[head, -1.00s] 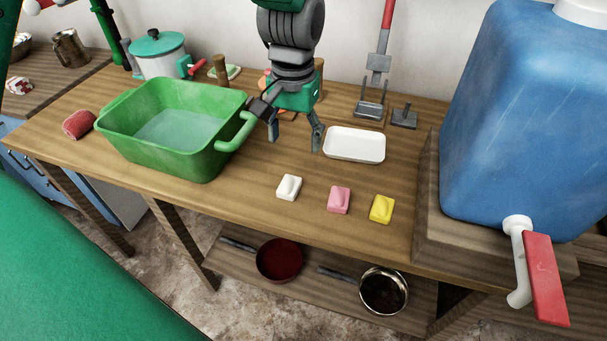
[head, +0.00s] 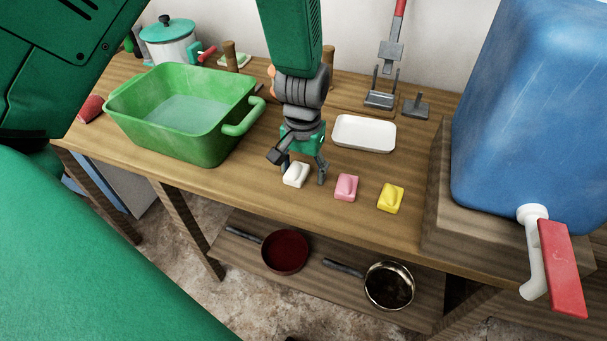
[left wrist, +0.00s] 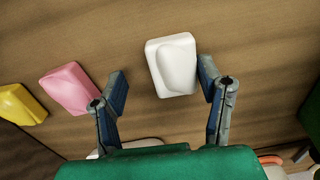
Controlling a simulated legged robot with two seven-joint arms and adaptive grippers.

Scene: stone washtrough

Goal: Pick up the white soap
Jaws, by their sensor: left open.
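The white soap (head: 296,175) lies on the wooden table near its front edge. My left gripper (head: 303,172) is open and low over it, with one finger on each side in the head view. In the left wrist view the white soap (left wrist: 172,66) lies just ahead of the open left gripper (left wrist: 164,88), closer to the right finger. A gap shows between the soap and the left finger. My right gripper is not in view.
A pink soap (head: 346,187) and a yellow soap (head: 390,198) lie to the right. A white tray (head: 364,134) is behind them. A green basin (head: 185,140) with water stands left. A blue water container (head: 525,110) with a red-handled tap stands far right.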

